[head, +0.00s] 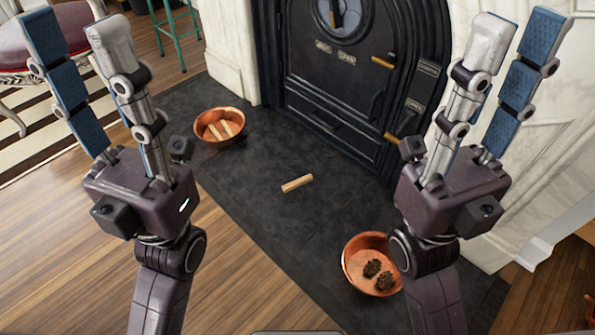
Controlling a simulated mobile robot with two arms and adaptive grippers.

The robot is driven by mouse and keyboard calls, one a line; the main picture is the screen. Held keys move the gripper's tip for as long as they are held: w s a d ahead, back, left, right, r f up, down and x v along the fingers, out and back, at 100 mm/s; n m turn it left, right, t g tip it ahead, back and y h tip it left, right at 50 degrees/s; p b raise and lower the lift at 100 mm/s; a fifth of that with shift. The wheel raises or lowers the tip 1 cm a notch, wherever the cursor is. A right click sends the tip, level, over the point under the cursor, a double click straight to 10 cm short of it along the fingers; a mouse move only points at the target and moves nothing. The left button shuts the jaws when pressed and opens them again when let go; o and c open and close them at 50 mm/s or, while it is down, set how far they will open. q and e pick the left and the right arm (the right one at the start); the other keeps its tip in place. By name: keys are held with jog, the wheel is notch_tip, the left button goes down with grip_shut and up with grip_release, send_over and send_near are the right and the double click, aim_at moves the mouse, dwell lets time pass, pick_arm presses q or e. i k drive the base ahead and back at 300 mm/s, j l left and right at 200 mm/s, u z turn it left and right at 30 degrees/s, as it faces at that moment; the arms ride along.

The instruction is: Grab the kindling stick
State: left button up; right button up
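A short pale wooden kindling stick (297,183) lies alone on the dark hearth slab, near the middle of the head view. More pale sticks (228,129) lie in a copper bowl (203,136) behind and to the left of it. My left gripper (73,30) is raised at the left, its fingers pointing up and spread apart, with nothing between them. My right gripper (520,36) is raised at the right in the same way, open and empty. Both grippers are well away from the loose stick.
A second copper bowl (350,278) with brown pine cones (384,281) stands at the front right, partly behind my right arm. A black stove door (345,95) rises behind the hearth (250,215). The hearth around the loose stick is clear. A red-seated chair (75,22) stands at back left.

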aim_at(305, 180)
jog(key=i+j+z, duration=0.3)
jog(key=j, duration=0.25)
jog(key=i+j+z, duration=0.1)
jog(key=i+j, duration=0.2)
jog(key=i+j+z, duration=0.15)
jog(key=j, duration=0.2)
jog(key=i+j+z, duration=0.15)
jog(key=j, duration=0.15)
jog(key=i+j+z, duration=0.15)
jog(key=j, duration=0.2)
jog(key=i+j+z, duration=0.1)
jog(key=j, duration=0.3)
